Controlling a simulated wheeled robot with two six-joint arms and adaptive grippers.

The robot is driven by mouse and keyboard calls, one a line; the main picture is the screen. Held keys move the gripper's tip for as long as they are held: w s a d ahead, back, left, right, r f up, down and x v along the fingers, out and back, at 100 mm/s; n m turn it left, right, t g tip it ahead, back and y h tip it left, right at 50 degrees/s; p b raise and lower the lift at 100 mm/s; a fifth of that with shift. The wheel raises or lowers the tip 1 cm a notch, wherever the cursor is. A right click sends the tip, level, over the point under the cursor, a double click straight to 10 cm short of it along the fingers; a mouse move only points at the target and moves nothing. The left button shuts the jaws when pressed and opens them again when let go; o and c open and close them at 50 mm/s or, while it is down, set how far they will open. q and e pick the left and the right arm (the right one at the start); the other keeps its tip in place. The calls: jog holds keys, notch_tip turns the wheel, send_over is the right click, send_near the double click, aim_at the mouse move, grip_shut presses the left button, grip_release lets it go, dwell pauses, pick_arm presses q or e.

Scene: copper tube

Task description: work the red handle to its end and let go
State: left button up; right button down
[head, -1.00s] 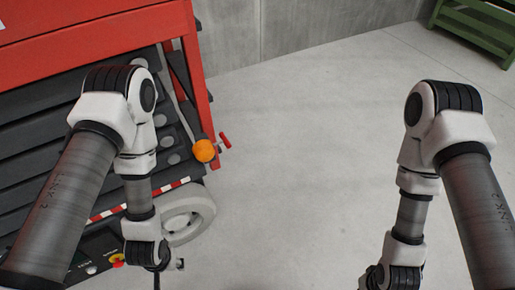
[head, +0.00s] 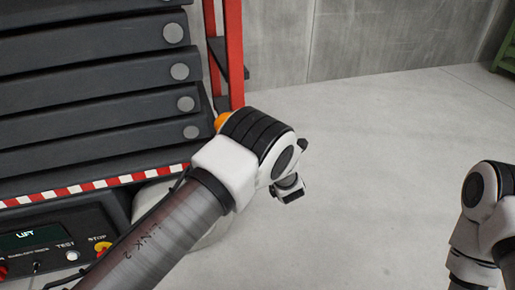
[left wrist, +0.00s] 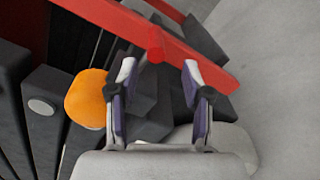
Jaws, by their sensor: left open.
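The red handle (left wrist: 155,43) shows in the left wrist view as a rounded red end, in front of a long red bar. It lies between the fingertips of my left gripper (left wrist: 158,75) or just beyond them; I cannot tell the depth. The left gripper is open, with a finger on each side and a gap to the handle. The orange knob (left wrist: 87,98) is left of the fingers. In the head view the handle is hidden behind my left arm, and only a bit of the orange knob (head: 221,121) shows. My right gripper is out of view.
The dark slatted machine (head: 85,90) with a red post (head: 234,50) fills the left. A control panel (head: 45,240) with a LIFT display and a STOP button is at lower left. Bare floor (head: 370,150) lies right of the arm. A green rack (head: 507,55) stands far right.

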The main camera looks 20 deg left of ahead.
pick_arm(q)
jog(key=shift+n, duration=0.5)
jog(key=x, duration=0.2)
jog(key=b+x, duration=0.1)
jog(key=x, duration=0.1)
jog(key=b+x, duration=0.1)
jog(key=x, duration=0.2)
jog(key=shift+w+r, duration=0.1)
jog(key=shift+r, duration=0.15)
jog(key=shift+w+a+r, duration=0.1)
jog(key=shift+w+a, duration=0.05)
jog(key=shift+w, duration=0.15)
grip_shut()
